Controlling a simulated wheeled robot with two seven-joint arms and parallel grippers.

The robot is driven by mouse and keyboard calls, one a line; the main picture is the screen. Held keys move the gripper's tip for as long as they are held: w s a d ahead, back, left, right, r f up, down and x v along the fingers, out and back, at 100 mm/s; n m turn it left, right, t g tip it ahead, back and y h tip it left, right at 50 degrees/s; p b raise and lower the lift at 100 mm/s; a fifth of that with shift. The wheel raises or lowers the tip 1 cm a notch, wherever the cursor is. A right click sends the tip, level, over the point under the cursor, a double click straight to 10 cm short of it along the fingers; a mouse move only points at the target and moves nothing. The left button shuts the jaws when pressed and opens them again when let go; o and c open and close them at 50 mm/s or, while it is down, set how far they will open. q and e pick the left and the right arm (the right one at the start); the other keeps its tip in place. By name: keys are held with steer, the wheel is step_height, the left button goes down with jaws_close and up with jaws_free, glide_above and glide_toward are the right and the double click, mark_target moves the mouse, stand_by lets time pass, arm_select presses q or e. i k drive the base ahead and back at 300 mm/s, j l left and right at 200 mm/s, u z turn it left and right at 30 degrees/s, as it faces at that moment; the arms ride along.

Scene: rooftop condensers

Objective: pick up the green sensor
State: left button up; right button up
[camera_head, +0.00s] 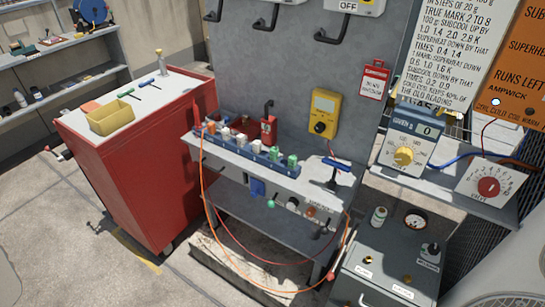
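A small green piece (292,160) that looks like the green sensor stands at the right end of a blue rack (233,152) on a grey bench. Several white and orange pieces stand in the same rack to its left. A round green knob or ball (271,204) also shows on the bench's front face, below the rack. Details of these pieces are too small to make out. Neither of my grippers is in view.
A blue-handled T-shaped tool (336,165) stands right of the rack. A red canister (268,128) and yellow meter (323,112) are behind it. An orange hose (204,195) hangs in front. A red cabinet (150,160) stands left; a grey panel box (385,265) is front right.

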mark_target(292, 159)
steer(key=z, duration=2.45)
steer(key=j+u, duration=0.1)
steer(key=u, duration=2.25)
steer(key=i+j+z, duration=0.1)
steer(key=i+j, duration=0.2)
steer(key=i+j+z, duration=0.1)
steer(key=i+j, duration=0.15)
steer(key=j, duration=0.2)
steer(key=i+j+z, duration=0.1)
steer(key=i+j, duration=0.15)
steer(key=j, duration=0.15)
